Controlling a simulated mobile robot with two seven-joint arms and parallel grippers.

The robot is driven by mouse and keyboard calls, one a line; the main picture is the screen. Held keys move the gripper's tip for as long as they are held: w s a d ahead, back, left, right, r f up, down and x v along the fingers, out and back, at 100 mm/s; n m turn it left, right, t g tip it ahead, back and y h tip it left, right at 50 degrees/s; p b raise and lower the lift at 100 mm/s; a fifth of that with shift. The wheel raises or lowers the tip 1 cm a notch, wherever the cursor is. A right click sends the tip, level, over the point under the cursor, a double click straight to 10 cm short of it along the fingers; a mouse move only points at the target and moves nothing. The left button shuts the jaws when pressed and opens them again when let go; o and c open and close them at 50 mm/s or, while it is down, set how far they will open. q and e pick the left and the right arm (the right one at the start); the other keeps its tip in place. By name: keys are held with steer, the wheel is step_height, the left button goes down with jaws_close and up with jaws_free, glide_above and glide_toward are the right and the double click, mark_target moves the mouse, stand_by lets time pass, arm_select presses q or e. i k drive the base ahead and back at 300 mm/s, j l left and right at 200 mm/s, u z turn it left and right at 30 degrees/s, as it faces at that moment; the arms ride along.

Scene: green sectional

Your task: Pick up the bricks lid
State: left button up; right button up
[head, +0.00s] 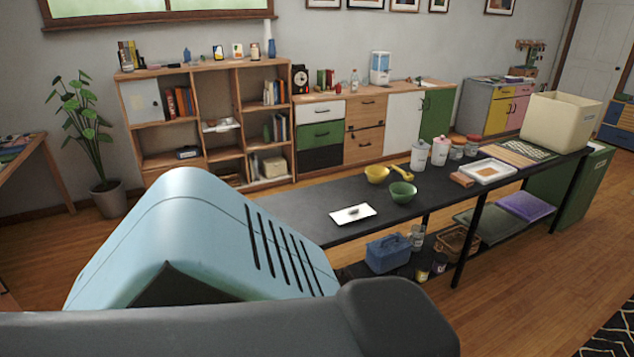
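I cannot tell for sure which thing is the bricks lid. On the lower shelf of the long black table (290,207), toward the right, lie a flat purple piece (525,207) and a flat dark green-grey piece (490,223), side by side. Either could be a lid. A large cream bin (560,122) stands on the table's right end; its inside is hidden. Neither of my grippers is in view. A large light-blue and dark grey part of my own arm fills the lower left and hides the table's left end.
The table holds a white plate (352,214), a green bowl (403,192), a yellow bowl (377,174), canisters (440,151) and a white tray (488,171). A blue toolbox (388,253) and wicker basket (457,243) sit below. Wooden floor (540,290) in front is clear.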

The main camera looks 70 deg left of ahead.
mark_target(362, 211)
steer(key=j+u, duration=0.45)
steer(key=j, duration=0.45)
steer(key=i+j+u, duration=0.1)
steer(key=j, duration=0.85)
